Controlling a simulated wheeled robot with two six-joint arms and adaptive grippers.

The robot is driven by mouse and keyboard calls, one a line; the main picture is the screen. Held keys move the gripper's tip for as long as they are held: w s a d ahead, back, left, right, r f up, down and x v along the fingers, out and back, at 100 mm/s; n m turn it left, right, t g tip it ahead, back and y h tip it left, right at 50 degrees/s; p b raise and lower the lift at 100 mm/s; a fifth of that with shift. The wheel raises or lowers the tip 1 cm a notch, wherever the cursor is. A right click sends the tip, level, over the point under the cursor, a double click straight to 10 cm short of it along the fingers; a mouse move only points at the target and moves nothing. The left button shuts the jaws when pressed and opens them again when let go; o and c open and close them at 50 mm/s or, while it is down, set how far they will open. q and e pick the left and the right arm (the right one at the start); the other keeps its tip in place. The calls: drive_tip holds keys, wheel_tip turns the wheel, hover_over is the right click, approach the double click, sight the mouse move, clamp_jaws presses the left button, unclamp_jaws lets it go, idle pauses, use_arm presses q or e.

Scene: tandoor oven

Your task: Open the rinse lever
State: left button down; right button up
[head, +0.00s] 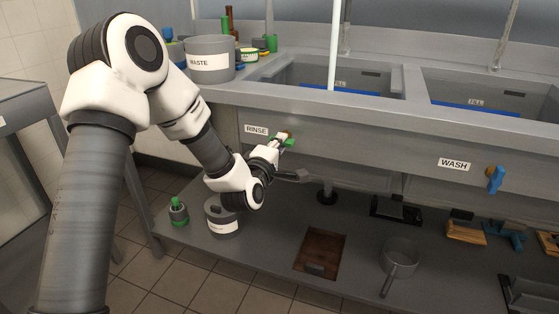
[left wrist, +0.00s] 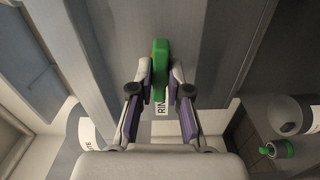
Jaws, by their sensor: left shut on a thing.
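The green rinse lever (head: 289,142) sits on the front panel of the sink unit, beside the RINSE label (head: 256,130). In the left wrist view the green lever (left wrist: 160,62) stands between my fingers. My left gripper (head: 281,141) is shut on the lever, with a finger on each side of it. In the left wrist view my left gripper (left wrist: 160,75) partly covers the RINSE label (left wrist: 161,108). My right gripper is not in view.
A blue lever (head: 495,180) sits at the right beside the WASH label (head: 453,164). A WASTE pot (head: 209,60) stands on the counter at the left.

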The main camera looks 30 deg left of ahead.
use_arm(q)
drive_tip(key=c, duration=1.2)
unclamp_jaws()
drive_tip(key=shift+p, duration=0.6)
drive_tip(key=shift+o, duration=0.2)
drive_tip(key=v, duration=0.7)
drive_tip(key=shift+b, duration=0.4)
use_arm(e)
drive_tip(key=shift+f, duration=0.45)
